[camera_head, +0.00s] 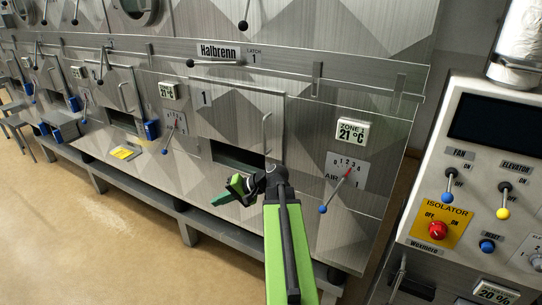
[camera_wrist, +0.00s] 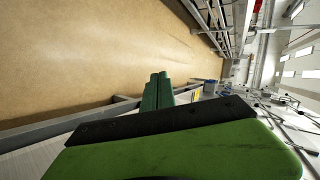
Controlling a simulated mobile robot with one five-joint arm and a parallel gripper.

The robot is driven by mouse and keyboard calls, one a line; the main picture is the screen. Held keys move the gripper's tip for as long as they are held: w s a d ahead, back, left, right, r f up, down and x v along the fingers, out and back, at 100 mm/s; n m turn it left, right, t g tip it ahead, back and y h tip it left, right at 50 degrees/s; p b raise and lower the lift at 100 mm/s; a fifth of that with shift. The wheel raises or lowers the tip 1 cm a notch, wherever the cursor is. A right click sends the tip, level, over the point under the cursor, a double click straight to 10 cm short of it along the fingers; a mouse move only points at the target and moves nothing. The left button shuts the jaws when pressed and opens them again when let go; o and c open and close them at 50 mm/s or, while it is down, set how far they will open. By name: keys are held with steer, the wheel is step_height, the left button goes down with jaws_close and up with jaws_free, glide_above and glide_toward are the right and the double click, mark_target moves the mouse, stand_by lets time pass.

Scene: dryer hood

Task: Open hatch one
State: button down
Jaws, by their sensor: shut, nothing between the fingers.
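Hatch one is a metal panel (camera_head: 228,118) marked "1" in the head view, with a vertical bar handle (camera_head: 267,134) near its right edge. A dark slot (camera_head: 236,155) shows below the panel. The latch 1 lever (camera_head: 218,63) lies roughly level above it, with its black ball at the left end. My gripper (camera_head: 222,198) is in front of the machine, below the slot and left of my green forearm. It is shut and empty, apart from the handle. In the wrist view, its green fingers (camera_wrist: 158,90) lie together, pointing along the machine over the floor.
A zone 1 display (camera_head: 353,130) and a red-and-blue air lever (camera_head: 337,189) are right of the hatch. A control console (camera_head: 475,180) stands at the far right. A low rail (camera_head: 205,241) runs along the machine's foot. Open floor (camera_head: 95,230) lies at the left.

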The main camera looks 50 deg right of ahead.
steer(key=s+d+r+m+t+h, duration=0.1)
steer(key=s+d+r+m+t, duration=0.15)
steer(key=d, duration=0.55)
steer(key=s+d+r+m+t+h, duration=0.1)
steer(key=s+d+r+m+t, duration=0.2)
steer(key=d, duration=0.5)
steer(key=m+t+h+b, duration=0.1)
steer(key=m+t+h, duration=0.1)
steer(key=t+h, duration=0.1)
glide_toward(271, 150)
steer(key=shift+n, duration=0.25)
steer(key=w, duration=0.2)
steer(key=w+a+r, duration=0.1)
steer(key=w, duration=0.1)
steer(key=w+a, duration=0.1)
steer(key=w, duration=0.2)
steer(key=shift+w+a+r, duration=0.15)
steer(key=shift+a+r, duration=0.05)
steer(key=shift+r, duration=0.1)
steer(key=shift+w+a, duration=0.1)
steer(key=shift+w, duration=0.2)
steer(key=shift+a, duration=0.1)
